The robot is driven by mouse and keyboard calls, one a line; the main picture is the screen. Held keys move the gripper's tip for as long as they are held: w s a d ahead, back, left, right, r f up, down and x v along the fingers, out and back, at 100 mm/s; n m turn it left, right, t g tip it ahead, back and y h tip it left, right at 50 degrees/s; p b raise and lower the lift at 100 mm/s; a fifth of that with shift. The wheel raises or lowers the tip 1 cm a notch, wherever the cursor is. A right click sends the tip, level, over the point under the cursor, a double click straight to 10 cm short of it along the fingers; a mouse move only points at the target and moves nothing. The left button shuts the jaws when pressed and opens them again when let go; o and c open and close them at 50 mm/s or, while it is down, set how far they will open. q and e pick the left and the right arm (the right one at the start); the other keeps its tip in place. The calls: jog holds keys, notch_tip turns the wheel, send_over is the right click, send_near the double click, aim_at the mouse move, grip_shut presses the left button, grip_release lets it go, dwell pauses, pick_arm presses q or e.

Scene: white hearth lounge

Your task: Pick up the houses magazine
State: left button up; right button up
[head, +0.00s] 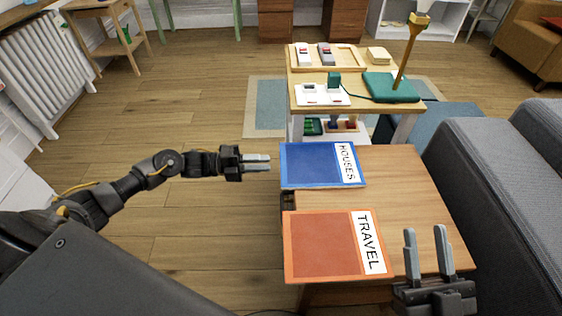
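The houses magazine (310,165) is blue with a white strip reading HOUSES. It lies flat at the far left of the wooden table (405,190), its left edge reaching to or slightly past the table's left edge. My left gripper (268,162) points right, just left of that edge, with a small gap in the picture. Its fingers appear close together from this angle, and I cannot tell whether they are open. My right gripper (427,240) is open and empty, over the table's near right corner, away from the houses magazine.
An orange travel magazine (322,250) lies nearer on the same table. A grey sofa (490,200) borders the right side. The wooden floor at left is clear.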

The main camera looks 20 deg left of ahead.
pick_arm(q)
jog(key=shift+b+x, duration=0.3)
jog(key=shift+x, duration=2.2)
pick_arm(e)
jog(key=shift+s+d+r+t, duration=0.1)
jog(key=shift+d+r+t, duration=0.2)
jog(key=shift+d+t, duration=0.1)
jog(key=shift+a, duration=0.1)
pick_arm(q)
grip_shut()
jog(key=shift+r, duration=0.15)
